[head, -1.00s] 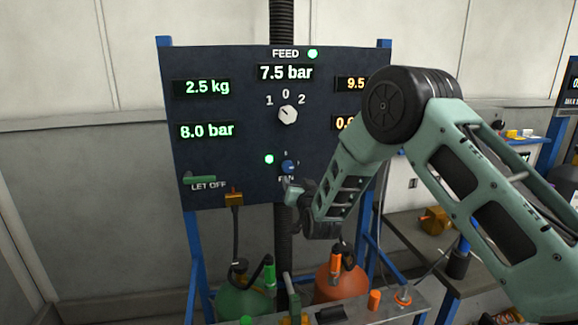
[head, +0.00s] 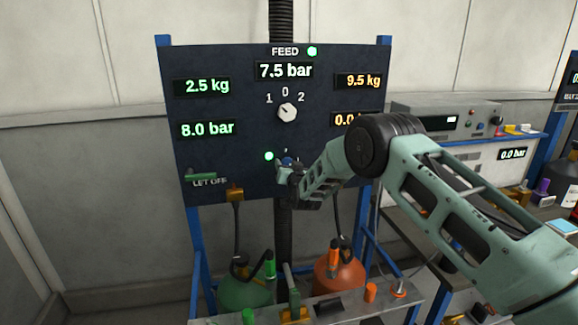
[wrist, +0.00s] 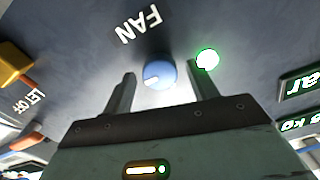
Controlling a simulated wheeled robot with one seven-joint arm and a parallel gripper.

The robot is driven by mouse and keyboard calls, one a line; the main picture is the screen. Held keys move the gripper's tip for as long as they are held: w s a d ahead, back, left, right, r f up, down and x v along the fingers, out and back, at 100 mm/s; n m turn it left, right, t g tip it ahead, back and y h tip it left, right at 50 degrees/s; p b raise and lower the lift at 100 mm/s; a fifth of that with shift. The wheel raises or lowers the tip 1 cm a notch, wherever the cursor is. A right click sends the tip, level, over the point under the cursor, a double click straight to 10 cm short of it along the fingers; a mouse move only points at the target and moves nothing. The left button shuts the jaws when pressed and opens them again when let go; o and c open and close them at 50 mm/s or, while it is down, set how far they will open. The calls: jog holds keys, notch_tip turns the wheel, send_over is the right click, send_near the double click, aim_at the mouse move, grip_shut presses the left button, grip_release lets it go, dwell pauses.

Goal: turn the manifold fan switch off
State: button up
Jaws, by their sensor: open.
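The fan switch is a blue round knob (wrist: 160,75) under the word FAN in the wrist view, with a white mark on its face. In the head view the knob (head: 287,160) is mostly hidden behind my gripper. A green lamp (wrist: 207,59) beside it is lit, and it also shows in the head view (head: 269,156). My gripper (wrist: 160,86) is open, with one finger on each side of the knob. The fingers look apart from it; how far they reach along it I cannot tell.
The dark panel (head: 230,110) carries a white feed selector (head: 287,112) above the knob and a green let-off lever (head: 200,177) at lower left. A green cylinder (head: 245,293) and an orange cylinder (head: 340,282) stand below. A cluttered bench is at the right.

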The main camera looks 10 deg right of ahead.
jog(key=c, duration=1)
jog(key=shift+f+n+b, duration=0.15)
jog(key=shift+n+b, duration=0.15)
jog(key=shift+b, duration=0.4)
jog(key=shift+a+n+b, duration=0.1)
jog(key=shift+n+b, duration=8.6)
jog(key=shift+b, duration=0.55)
